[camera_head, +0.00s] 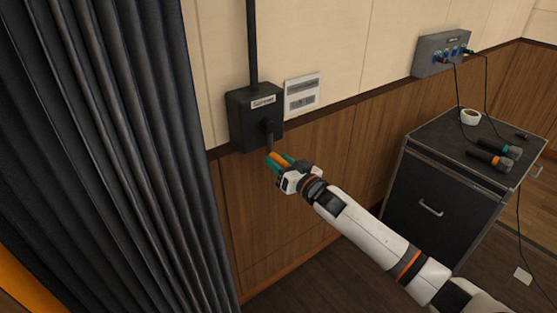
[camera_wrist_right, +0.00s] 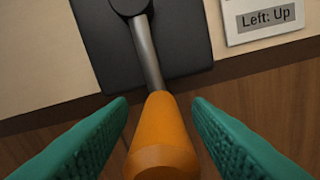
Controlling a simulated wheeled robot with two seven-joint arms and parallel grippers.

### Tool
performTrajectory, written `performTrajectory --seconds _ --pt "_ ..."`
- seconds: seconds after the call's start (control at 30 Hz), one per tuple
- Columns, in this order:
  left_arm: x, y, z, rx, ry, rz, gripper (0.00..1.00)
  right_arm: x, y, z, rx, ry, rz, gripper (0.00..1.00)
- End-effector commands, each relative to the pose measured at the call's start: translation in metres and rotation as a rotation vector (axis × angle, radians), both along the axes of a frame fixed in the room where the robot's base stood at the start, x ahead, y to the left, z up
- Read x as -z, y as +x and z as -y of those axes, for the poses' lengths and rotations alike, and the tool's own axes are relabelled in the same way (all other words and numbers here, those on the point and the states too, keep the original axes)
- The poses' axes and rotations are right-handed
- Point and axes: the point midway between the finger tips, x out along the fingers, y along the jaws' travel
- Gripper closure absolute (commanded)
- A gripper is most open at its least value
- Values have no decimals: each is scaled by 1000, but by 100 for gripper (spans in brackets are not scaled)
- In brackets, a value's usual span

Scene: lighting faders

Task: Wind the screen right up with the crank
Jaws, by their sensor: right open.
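The crank's black wall box (camera_head: 254,117), labelled "Screen", is fixed to the wall beside the dark curtain. Its metal crank arm (camera_wrist_right: 147,55) hangs down from the hub, slightly tilted, and ends in an orange handle (camera_wrist_right: 163,140). My right gripper (camera_head: 281,162) is at the handle; its green fingers stand on either side of the orange handle in the right wrist view, with gaps between. It is open, not clamped on the handle. The screen itself is not in view. My left gripper is not in view.
A sign (camera_head: 302,93) beside the box reads "Left: Up" in the wrist view. A black curtain (camera_head: 120,150) hangs close on the left. A black cabinet (camera_head: 432,205) with microphones (camera_head: 492,157) and a white tape roll (camera_head: 470,117) stands right. A grey socket box (camera_head: 441,54) is above it.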

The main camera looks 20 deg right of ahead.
Motion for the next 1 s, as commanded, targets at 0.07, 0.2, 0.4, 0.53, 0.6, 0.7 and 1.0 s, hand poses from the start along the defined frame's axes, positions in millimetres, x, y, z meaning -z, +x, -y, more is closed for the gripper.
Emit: performTrajectory --seconds 0.07,0.2,0.4,0.53,0.6,0.7,1.0 --pt "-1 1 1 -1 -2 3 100 -1 6 -2 1 0 1 55" --pt "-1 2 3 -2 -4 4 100 -1 10 -3 0 -1 0 55" --pt "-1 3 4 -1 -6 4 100 0 9 -3 0 -1 0 55" --pt "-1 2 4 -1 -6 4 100 0 9 -3 0 -1 0 74" --pt "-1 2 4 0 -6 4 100 0 9 -3 1 -1 0 86" --pt "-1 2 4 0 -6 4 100 0 9 -3 0 -1 0 100" --pt "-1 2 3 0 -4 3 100 0 10 -5 0 -13 5 100"
